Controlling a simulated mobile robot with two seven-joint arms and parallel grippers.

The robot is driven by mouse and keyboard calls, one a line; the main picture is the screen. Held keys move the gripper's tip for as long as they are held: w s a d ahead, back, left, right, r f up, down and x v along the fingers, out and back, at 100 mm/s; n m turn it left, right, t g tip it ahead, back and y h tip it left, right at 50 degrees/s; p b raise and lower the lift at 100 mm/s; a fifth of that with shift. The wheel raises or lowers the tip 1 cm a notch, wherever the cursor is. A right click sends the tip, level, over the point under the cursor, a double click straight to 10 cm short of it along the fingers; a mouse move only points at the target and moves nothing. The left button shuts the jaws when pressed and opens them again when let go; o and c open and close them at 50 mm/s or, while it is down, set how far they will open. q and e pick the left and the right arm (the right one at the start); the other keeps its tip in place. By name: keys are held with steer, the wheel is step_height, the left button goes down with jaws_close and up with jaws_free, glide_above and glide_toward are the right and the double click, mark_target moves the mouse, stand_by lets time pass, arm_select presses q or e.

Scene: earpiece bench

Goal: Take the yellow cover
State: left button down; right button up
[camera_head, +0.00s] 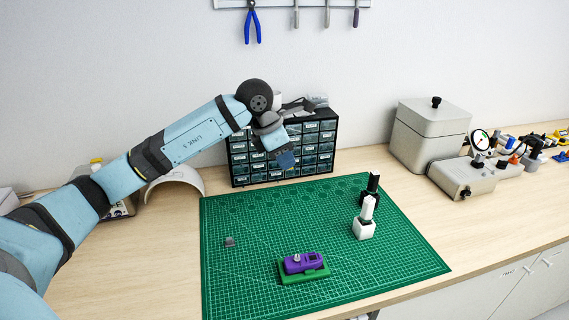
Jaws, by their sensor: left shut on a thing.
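My left gripper (277,145) is raised above the far edge of the green mat, in front of the drawer cabinet. It is shut on a small dark blue piece (286,160); the piece is partly hidden and its exact shape is hard to tell. I cannot make out a yellow cover in the gripper or on the mat. A purple body (303,262) sits in a green holder (304,275) on the near part of the mat. My right gripper is not in view.
The drawer cabinet (318,155) stands behind. Grey machines (432,130) and several small coloured items are at the right. The mat's middle is clear.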

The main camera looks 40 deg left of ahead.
arm_select(q)
steer(key=shift+r+p, duration=0.5)
steer(key=shift+r, duration=0.55)
